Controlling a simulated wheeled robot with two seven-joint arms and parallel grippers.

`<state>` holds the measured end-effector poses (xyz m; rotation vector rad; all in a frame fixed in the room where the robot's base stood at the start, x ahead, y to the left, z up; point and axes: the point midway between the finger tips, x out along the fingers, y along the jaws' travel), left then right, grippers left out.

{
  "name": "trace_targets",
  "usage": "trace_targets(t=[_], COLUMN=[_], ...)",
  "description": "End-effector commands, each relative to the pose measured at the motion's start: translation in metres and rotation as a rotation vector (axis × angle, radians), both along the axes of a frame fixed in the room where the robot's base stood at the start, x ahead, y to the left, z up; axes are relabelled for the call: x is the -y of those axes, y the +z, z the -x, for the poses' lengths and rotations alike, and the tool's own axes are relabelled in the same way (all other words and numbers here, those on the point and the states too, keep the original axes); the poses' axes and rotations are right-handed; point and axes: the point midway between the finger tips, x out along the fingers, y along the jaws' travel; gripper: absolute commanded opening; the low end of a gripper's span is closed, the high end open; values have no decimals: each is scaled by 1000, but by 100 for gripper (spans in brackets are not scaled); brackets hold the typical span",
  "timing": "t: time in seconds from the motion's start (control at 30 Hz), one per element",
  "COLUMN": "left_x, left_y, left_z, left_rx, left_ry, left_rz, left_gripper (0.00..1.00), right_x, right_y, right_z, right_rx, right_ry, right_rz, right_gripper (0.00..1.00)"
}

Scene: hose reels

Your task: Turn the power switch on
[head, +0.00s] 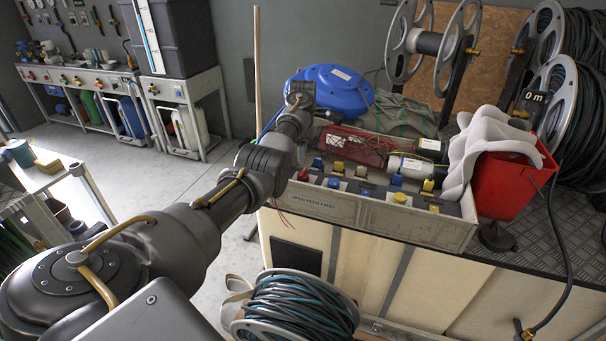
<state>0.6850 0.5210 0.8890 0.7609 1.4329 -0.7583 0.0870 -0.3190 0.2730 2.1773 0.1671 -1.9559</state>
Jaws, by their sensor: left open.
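My left arm reaches in from the lower left, and my left gripper (301,94) is at its far end, in front of the blue round hose reel (334,90). It is open, with nothing seen between its fingers; it is small and seen from behind. Below and right of it is a grey control box (400,222) marked "OPEN FEED FIRST". Its top carries several red, blue and yellow knobs, among them a yellow one (400,198) and a red one (303,175). I cannot tell which part is the power switch. The gripper looks apart from these knobs. My right gripper is not in view.
A red bucket (508,185) with a pale cloth (478,150) stands right of the box. Metal hose reels (436,43) stand behind. A coiled hose reel (297,303) is low in front of the bench. A thin wooden pole (257,60) stands left of the blue reel.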

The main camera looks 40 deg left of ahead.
Motion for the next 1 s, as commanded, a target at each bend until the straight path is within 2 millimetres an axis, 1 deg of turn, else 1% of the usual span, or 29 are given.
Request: trace_targets(t=[0.03, 0.3, 0.4, 0.5, 0.67, 0.9, 0.93, 1.0], left_x=[1, -1, -1, -1, -1, -1, -1, -1], left_y=[-9, -61, -76, -86, -93, -93, -93, -93], left_z=[1, 2, 2, 1, 1, 1, 1, 1], left_rx=[-3, -3, -2, -2, 0, 1, 1, 1], left_ry=[-1, 1, 2, 1, 1, 1, 1, 1], left_rz=[2, 2, 2, 1, 1, 1, 1, 1], left_gripper=[59, 59, 59, 59, 59, 59, 57, 48], right_x=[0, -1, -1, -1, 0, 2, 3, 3], right_y=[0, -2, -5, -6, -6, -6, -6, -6], right_z=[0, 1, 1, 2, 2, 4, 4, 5], right_rx=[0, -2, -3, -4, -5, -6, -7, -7], right_ry=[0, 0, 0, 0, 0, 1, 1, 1], right_rz=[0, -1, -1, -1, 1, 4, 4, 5], right_gripper=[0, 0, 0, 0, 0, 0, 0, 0])
